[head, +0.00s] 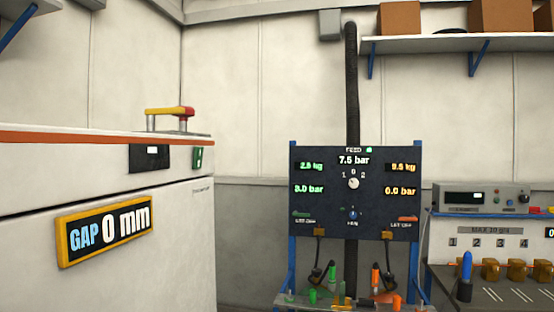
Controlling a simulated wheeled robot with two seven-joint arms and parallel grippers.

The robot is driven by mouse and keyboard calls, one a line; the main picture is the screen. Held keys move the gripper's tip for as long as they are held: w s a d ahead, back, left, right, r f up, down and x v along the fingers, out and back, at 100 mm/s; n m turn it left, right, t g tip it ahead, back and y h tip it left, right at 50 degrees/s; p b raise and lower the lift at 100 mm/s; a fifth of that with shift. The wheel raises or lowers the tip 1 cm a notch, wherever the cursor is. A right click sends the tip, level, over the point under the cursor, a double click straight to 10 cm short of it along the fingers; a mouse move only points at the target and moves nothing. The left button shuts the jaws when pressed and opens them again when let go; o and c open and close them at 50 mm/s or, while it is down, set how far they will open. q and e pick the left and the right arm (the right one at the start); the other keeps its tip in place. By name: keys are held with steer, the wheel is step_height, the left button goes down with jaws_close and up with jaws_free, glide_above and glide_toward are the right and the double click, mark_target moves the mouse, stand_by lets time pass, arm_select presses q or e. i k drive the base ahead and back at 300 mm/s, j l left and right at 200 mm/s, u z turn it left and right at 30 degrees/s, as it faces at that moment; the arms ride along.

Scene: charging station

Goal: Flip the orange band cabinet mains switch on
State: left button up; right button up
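The white cabinet with the orange band (90,137) fills the left side of the head view. On its front below the band are a dark panel (138,164) with a small white display and, to its right, a small green switch-like part (197,158). I cannot tell the position of this part, nor whether it is the mains switch. A yellow bar with a red end (187,112) stands on top of the cabinet. Neither of my grippers is in view.
A yellow-framed sign (62,254) on the cabinet reads "GAP 0 mm". A dark feed panel (325,171) on blue posts stands in the middle. A bench (440,280) with instruments is at right, below a shelf (450,43) with boxes. A black pipe (351,90) runs up the wall.

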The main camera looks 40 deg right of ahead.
mark_target(199, 155)
steer(key=z, duration=0.75)
